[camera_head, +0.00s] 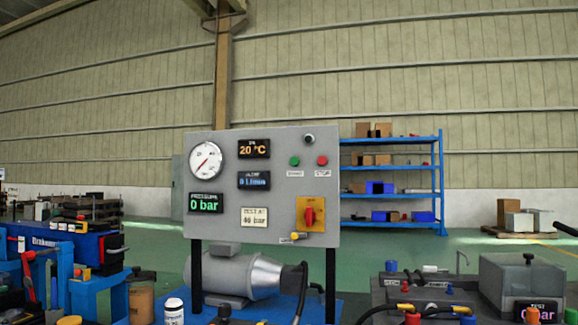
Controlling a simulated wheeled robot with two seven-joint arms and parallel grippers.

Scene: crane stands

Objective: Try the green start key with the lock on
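A grey upright control panel (225,150) stands in the middle. Its round green start key (294,161) is in the upper right part, over a small label. A round red stop key (322,160) sits to its right. Below them is a yellow switch plate (301,203) with a red rotary handle (310,215). A small brass-coloured piece (297,237) shows at the panel's lower edge under the plate; I cannot tell whether it is the lock. The displays read 20 °C (254,149) and 0 bar (206,204). Neither gripper is identifiable in this view.
A grey motor (232,277) sits behind the panel's legs. A grey unit with a box (520,280) and coloured fittings stands at front right. A blue case (60,248) and tools crowd the front left. A blue shelf rack (392,194) stands far behind. The panel's front looks unobstructed.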

